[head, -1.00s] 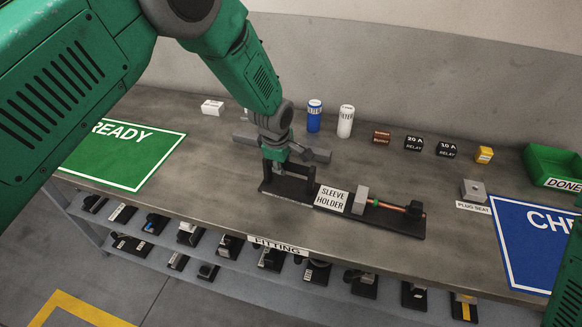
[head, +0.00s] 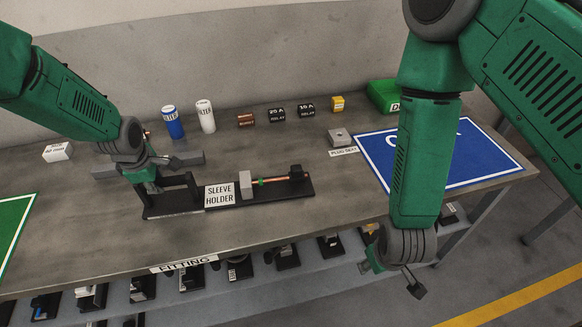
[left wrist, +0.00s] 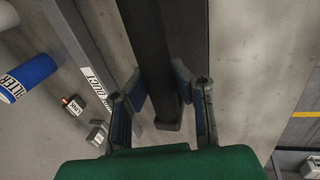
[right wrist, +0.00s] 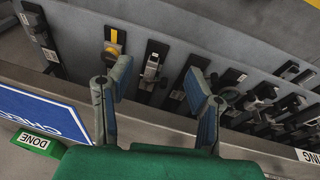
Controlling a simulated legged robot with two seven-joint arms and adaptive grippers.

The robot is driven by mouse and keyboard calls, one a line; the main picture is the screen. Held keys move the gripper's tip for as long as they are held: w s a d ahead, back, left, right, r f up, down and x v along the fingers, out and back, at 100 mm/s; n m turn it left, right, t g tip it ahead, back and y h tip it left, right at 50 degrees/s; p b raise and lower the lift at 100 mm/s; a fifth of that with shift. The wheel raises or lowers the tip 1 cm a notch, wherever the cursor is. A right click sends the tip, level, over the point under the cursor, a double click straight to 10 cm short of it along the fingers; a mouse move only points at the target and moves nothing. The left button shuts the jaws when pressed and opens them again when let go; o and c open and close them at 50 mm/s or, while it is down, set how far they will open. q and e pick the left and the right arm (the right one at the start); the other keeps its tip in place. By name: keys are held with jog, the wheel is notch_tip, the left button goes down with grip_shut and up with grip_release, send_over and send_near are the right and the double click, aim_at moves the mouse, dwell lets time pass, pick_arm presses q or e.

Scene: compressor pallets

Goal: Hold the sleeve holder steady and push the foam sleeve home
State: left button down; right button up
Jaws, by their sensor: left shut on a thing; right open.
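The sleeve holder (head: 222,195) is a long black base with a white label, lying on the bench. A dark frame stands at its left end. A copper rod (head: 276,180) with a green band runs from a grey block (head: 246,184) to a black piece (head: 296,173) at the right end. I cannot tell for sure which piece is the foam sleeve. My left gripper (head: 150,181) is shut on the holder's dark frame; the left wrist view shows the dark bar (left wrist: 153,60) between its fingers. My right gripper (head: 394,276) is open and empty at the bench's front edge; its fingers (right wrist: 160,96) show apart.
Blue (head: 173,122) and white (head: 205,116) filters, relays (head: 277,115) and a yellow box (head: 337,103) stand behind the holder. The plug seat (head: 340,138) and blue mat (head: 468,162) lie right. A lower shelf (head: 235,272) holds several parts. Bench right of the holder is clear.

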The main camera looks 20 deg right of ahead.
jog(key=w+a+r+t, duration=0.1)
jog(key=w+a+r, duration=0.15)
jog(key=w, duration=0.35)
jog(key=w+a+r, duration=0.1)
jog(key=w+r, duration=0.2)
jog(key=w, duration=0.3)
jog(key=m+t+y, duration=0.1)
jog(key=m, duration=0.1)
send_near(296, 168)
jog(key=x, duration=1)
jog(key=shift+f, duration=0.15)
